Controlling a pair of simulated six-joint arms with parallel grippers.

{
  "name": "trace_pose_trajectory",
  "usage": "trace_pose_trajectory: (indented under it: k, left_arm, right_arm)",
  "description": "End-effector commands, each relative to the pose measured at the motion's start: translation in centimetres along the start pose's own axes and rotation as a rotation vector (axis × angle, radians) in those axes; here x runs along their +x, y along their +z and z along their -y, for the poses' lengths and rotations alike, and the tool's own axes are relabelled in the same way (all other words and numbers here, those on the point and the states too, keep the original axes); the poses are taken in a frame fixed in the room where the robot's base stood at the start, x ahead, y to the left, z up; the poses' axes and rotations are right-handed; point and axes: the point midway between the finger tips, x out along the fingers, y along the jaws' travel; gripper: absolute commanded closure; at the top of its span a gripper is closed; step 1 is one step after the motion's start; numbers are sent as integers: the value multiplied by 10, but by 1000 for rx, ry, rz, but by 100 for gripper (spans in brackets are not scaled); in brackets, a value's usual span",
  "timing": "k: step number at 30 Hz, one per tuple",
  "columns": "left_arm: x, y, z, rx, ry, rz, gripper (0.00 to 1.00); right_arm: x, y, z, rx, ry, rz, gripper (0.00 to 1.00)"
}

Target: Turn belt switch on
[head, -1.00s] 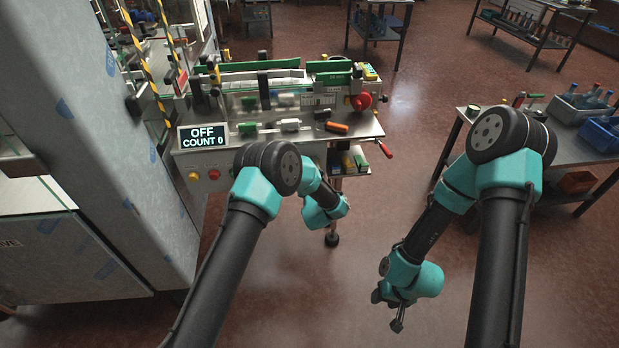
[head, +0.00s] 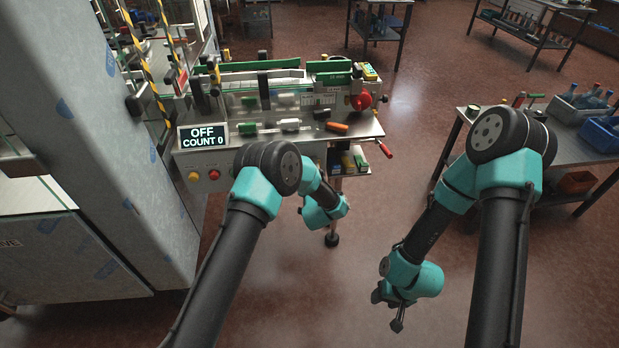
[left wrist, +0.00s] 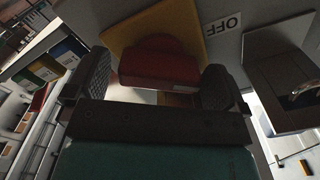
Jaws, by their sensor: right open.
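The belt switch shows in the left wrist view as a red knob (left wrist: 160,66) on a yellow plate (left wrist: 205,35), with an upside-down OFF label beside it. My left gripper (left wrist: 158,82) has one finger on each side of the knob. Whether the fingers touch it is too dark to tell. In the head view my left arm hides this gripper. A display (head: 203,136) on the machine reads OFF, COUNT 0. My right gripper (head: 386,312) is open and empty, low over the floor and away from the machine.
The machine (head: 270,125) carries green, white and orange pieces on its top, a red round knob (head: 362,101) and a red-tipped handle (head: 385,150). A grey cabinet (head: 80,130) stands at left. A table (head: 560,140) with blue bins is at right. The floor between is free.

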Motion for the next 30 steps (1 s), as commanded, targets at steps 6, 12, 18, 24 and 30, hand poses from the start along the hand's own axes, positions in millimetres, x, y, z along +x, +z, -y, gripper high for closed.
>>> trace_pose_trajectory:
  k: [6, 12, 18, 24, 30]
  left_arm:
    - [-1, 0, 0, 0, 0, 0, 0]
    - [-14, 0, -1, 1, 2, 0, 0]
    - [-45, 0, -1, 2, 3, 0, 0]
    - [-84, -1, 0, 1, 3, -1, 0]
    - [-123, 0, -1, 2, 3, 0, 0]
  right_arm:
    - [0, 0, 0, 0, 0, 0, 51]
    - [0, 0, 0, 0, 0, 0, 51]
    - [0, 0, 0, 0, 0, 0, 51]
    - [0, 0, 0, 0, 0, 0, 51]
    - [0, 0, 0, 0, 0, 0, 51]
